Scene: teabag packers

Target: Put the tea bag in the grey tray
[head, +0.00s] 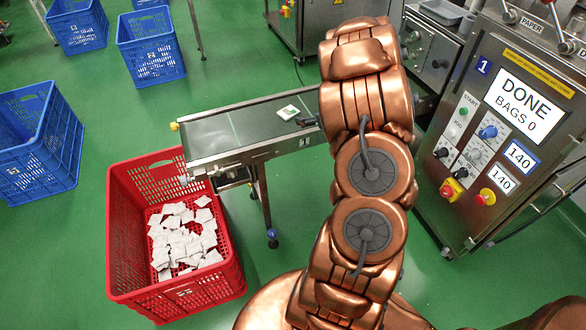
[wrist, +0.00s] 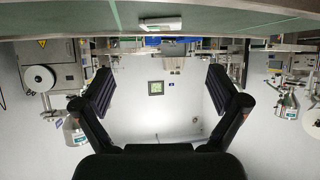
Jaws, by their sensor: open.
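One tea bag (head: 288,112), small and white with a green mark, lies flat on the conveyor belt (head: 225,130) in the head view. In the wrist view the tea bag (wrist: 160,23) is seen edge-on at the top, on the belt. My gripper (wrist: 162,91) is open with nothing between its fingers. In the head view only a dark fingertip shows beside the tea bag, to its right; my arm hides the rest. A grey tray (head: 441,12) sits on the machine at the top right, partly cut off by the frame.
A red crate (head: 128,222) holding many white bags stands below the belt's left end. A machine panel (head: 515,110) reading "DONE BAGS 0" is at the right. Blue crates (head: 150,45) stand on the green floor at the left.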

